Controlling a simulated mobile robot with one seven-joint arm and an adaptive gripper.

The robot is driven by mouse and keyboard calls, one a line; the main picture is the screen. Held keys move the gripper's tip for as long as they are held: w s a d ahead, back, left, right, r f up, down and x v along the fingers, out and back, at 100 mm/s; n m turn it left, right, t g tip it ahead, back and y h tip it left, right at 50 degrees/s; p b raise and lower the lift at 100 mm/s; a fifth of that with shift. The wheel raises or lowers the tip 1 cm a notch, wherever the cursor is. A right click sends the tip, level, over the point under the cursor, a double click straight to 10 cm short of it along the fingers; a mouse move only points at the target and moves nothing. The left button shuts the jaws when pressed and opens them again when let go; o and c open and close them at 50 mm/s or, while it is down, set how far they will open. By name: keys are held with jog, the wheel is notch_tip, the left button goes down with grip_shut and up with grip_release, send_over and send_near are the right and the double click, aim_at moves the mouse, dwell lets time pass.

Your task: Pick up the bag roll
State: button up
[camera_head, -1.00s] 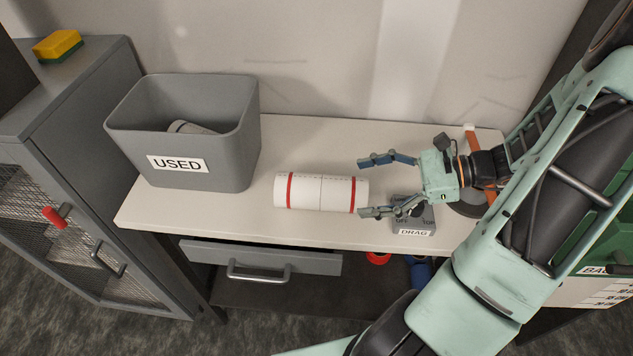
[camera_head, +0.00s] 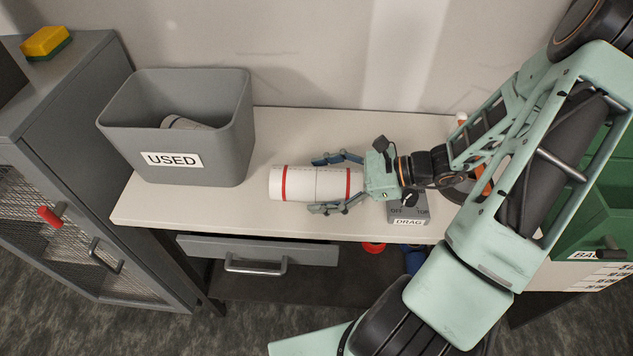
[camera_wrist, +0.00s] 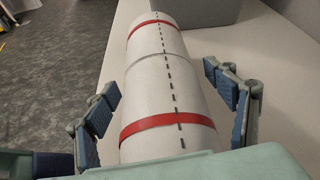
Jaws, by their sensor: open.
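The bag roll (camera_head: 315,184) is a white cylinder with two red bands and a dashed line along it. It lies on its side on the white bench, its long axis running left to right. My gripper (camera_head: 332,184) is open around the roll's right end, one finger on the far side and one on the near side. In the wrist view the bag roll (camera_wrist: 166,90) lies between the two blue-padded fingers (camera_wrist: 168,108). Gaps show between the roll and both fingers there. My gripper's palm hides the roll's near end.
A grey bin (camera_head: 225,150) labelled USED stands left of the roll with a pale roll-like item inside. A grey box (camera_head: 408,212) labelled DRAG sits under my wrist. A drawer (camera_head: 258,252) is below the bench front. A grey cabinet (camera_head: 75,115) stands at left.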

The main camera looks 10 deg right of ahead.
jog(key=shift+a, duration=0.15)
jog(key=c, duration=1.5)
jog(key=shift+w+r, duration=0.1)
